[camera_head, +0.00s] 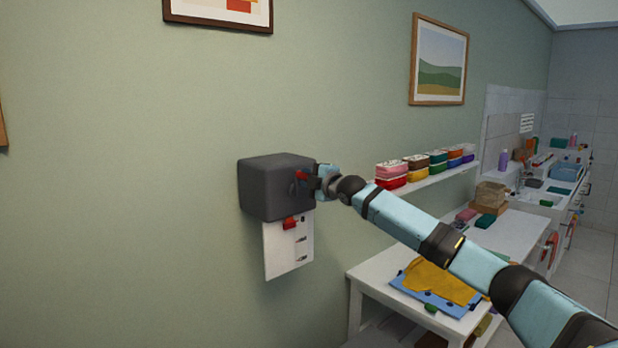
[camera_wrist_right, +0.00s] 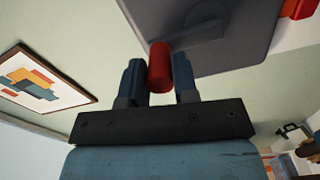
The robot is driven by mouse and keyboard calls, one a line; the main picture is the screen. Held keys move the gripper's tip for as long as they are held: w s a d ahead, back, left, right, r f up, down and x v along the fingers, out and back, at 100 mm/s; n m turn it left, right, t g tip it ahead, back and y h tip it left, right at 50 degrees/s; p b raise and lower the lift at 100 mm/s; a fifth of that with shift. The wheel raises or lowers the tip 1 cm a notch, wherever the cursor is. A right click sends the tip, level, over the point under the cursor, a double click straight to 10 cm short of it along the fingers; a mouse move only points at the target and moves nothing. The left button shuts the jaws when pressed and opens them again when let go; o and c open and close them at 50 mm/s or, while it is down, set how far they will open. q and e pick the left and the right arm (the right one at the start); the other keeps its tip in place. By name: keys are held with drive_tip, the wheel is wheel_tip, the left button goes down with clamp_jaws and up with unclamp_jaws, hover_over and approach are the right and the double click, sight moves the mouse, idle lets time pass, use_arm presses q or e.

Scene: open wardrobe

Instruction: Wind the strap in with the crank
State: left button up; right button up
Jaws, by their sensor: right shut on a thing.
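A dark grey box (camera_head: 268,188) is fixed to the green wall, and it fills the top of the right wrist view (camera_wrist_right: 225,35). A crank with a red handle (camera_wrist_right: 159,68) is on its side; the handle also shows in the head view (camera_head: 301,175). My right gripper (camera_head: 322,182) is at the handle, with one blue finger on each side of it, shut on it. Below the box hangs a white panel (camera_head: 285,255) with a red piece (camera_head: 291,223) at its top. I cannot make out a separate strap. My left gripper is in neither view.
A wall shelf (camera_head: 430,178) with several colourful boxes is to the right. Below it a white table (camera_head: 385,276) carries a yellow cloth (camera_head: 440,281) on a blue one. A sink counter (camera_head: 545,200) stands further back.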

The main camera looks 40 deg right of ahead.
drive_tip(key=o, duration=0.9)
drive_tip(key=shift+a, duration=0.1)
drive_tip(key=shift+s+d+b, duration=0.2)
drive_tip(key=shift+s+b, duration=0.6)
drive_tip(key=shift+s, duration=1.5)
drive_tip(key=shift+s+d+b, duration=0.15)
drive_tip(key=shift+s+b, duration=0.6)
drive_tip(key=shift+s, duration=1.55)
drive_tip(key=shift+s+d+b, duration=0.2)
drive_tip(key=shift+s+b, duration=0.6)
drive_tip(key=shift+s, duration=1.5)
